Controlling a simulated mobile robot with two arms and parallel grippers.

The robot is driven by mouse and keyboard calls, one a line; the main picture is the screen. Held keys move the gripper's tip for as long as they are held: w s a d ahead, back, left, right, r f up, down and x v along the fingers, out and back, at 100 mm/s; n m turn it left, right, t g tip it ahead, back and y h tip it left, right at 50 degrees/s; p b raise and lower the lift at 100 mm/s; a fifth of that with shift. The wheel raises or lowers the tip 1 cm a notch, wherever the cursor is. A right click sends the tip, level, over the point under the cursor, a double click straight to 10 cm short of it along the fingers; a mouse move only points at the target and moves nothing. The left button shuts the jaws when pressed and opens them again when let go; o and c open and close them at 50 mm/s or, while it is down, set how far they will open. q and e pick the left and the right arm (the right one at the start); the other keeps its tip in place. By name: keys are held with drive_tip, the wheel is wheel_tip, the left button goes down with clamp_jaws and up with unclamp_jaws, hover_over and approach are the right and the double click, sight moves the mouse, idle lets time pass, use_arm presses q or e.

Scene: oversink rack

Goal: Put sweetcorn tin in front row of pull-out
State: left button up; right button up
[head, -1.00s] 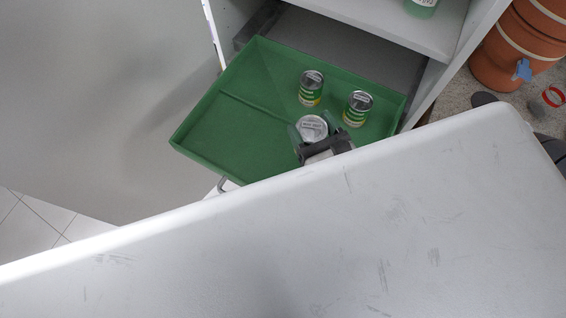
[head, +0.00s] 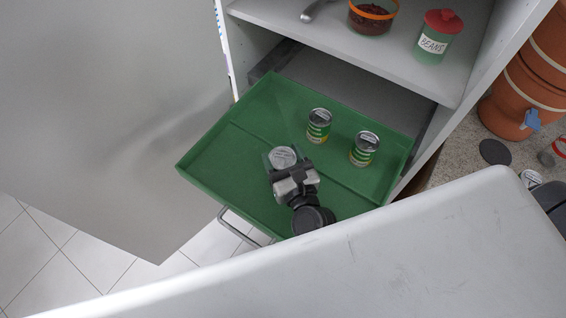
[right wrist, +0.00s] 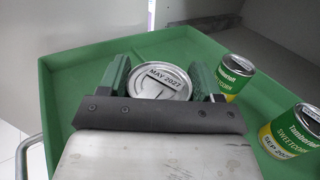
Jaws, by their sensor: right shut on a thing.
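My right gripper (head: 282,164) is shut on a tin (head: 283,156), with one green finger on each side. In the right wrist view the held tin's lid (right wrist: 161,79) reads MAY 2027; its label is hidden. It is upright over the green pull-out tray (head: 225,150); I cannot tell if it touches the floor. Two tins stand upright in the tray: one (head: 319,125) toward the back and one (head: 364,149) at the right. Both show green and yellow labels in the right wrist view; the nearer one (right wrist: 294,130) reads SWEETCORN, SEP 2027. My left gripper is out of view.
A shelf (head: 400,65) above the tray holds a beans jar (head: 437,35) and a bowl (head: 372,14). The cabinet door (head: 100,110) stands open at left. A white surface (head: 350,270) fills the foreground. The tray's left part is empty.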

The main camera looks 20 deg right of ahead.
wheel_tip(320, 180, down, 3)
drive_tip(key=shift+f, duration=0.2)
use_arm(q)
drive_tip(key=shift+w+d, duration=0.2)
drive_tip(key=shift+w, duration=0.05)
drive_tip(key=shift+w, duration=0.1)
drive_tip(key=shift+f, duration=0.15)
use_arm(e)
drive_tip(key=shift+f, duration=0.15)
drive_tip(key=o, duration=1.1)
drive_tip(key=shift+f, duration=0.1)
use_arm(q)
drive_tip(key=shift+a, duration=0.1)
